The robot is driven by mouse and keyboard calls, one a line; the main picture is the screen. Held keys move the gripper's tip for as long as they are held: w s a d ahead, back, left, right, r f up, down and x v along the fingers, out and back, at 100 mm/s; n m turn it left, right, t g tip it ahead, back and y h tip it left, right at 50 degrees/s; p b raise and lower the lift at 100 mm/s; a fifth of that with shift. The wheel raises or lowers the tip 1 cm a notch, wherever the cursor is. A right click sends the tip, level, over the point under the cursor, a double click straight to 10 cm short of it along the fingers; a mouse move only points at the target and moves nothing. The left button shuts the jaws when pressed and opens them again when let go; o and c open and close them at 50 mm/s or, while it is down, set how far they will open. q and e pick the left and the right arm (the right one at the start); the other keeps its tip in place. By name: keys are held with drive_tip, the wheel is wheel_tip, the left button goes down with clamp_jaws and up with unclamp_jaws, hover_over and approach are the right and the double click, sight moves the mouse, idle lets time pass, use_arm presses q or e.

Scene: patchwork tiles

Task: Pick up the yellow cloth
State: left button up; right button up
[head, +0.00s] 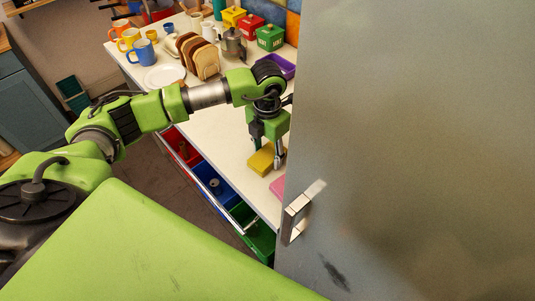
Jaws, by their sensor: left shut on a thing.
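The yellow cloth (260,161) is a small, thick-looking yellow block shape at the front right of the white counter, close to the grey door. My left gripper (268,156) reaches down from above with its fingers around the cloth and is shut on it. One finger shows at the cloth's right side; the other is partly hidden behind the cloth. I cannot tell whether the cloth touches the counter. My right gripper is not in view.
A large grey door with a handle (297,214) stands just right of the gripper. A pink item (278,188) lies near it. Open drawers with red, blue (216,181) and green insides sit below the counter (222,125). Mugs, a toast rack (198,55) and a moka pot (233,43) stand farther back.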

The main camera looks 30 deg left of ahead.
sight(268, 155)
use_arm(q)
drive_tip(key=shift+w+r+b, duration=0.1)
drive_tip(key=shift+r+b, duration=0.35)
drive_tip(key=shift+s+d+r+b, duration=0.15)
drive_tip(key=shift+r+b, duration=0.25)
drive_tip(key=shift+r, duration=0.25)
drive_tip(key=shift+s+r+b, duration=0.1)
drive_tip(key=shift+r+b, duration=0.3)
drive_tip(key=shift+r, duration=0.2)
drive_tip(key=s+r, duration=0.1)
drive_tip(key=s+d+r+b, duration=0.1)
drive_tip(key=r, duration=0.1)
drive_tip(key=s+r, duration=0.1)
drive_tip(key=r, duration=0.1)
drive_tip(key=shift+s+d+b, duration=0.3)
drive_tip(key=shift+s, duration=0.1)
drive_tip(key=s+d+r+b, duration=0.2)
drive_tip(key=s+d+r, duration=0.2)
drive_tip(key=s, duration=0.4)
drive_tip(key=shift+s+r, duration=0.3)
drive_tip(key=shift+s, duration=0.05)
